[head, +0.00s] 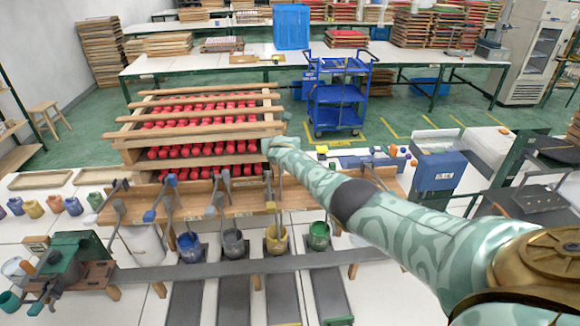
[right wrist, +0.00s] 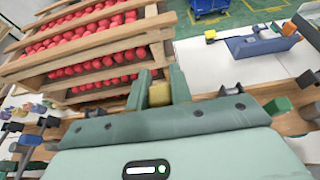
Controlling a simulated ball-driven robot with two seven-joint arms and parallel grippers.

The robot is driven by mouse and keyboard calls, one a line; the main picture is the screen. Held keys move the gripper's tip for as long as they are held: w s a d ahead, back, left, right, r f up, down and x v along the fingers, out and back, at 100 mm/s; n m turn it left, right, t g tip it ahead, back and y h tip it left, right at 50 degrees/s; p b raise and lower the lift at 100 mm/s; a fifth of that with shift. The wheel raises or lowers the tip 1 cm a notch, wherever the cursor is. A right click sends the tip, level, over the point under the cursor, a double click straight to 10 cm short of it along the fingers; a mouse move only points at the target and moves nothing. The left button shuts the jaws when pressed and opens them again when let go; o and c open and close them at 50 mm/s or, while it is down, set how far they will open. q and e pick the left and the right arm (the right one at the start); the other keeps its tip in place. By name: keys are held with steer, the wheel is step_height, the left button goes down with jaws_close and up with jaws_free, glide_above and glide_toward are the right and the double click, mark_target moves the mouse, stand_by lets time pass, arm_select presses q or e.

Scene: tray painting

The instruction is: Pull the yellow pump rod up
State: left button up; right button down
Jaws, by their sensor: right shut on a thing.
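The yellow pump stands behind the yellow paint pot (head: 277,240) at the front of the wooden bench in the head view. A yellow piece of it (head: 271,207) shows just below my right gripper (head: 274,184). In the right wrist view, a small yellow block, the top of the yellow pump rod (right wrist: 159,94), sits between the two green fingers of my right gripper (right wrist: 158,88). The fingers are shut on it. The rod's lower part is hidden in the right wrist view. My left gripper is not in view.
A wooden rack (head: 200,130) of red pieces stands close behind my right gripper. Blue (head: 190,246), grey (head: 234,243) and green (head: 319,236) pots stand beside the yellow one, with other pumps close by. A blue box (head: 439,176) is at the right.

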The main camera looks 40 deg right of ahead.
steer(key=shift+r, duration=0.45)
steer(key=c, duration=1.3)
jaws_free()
steer(key=shift+o, duration=0.3)
arm_select(q)
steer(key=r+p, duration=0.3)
steer(key=p, duration=0.1)
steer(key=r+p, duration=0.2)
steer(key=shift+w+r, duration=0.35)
arm_select(e)
steer(key=v, duration=1.6)
steer(key=shift+s, duration=0.25)
steer(key=shift+a+r, duration=0.1)
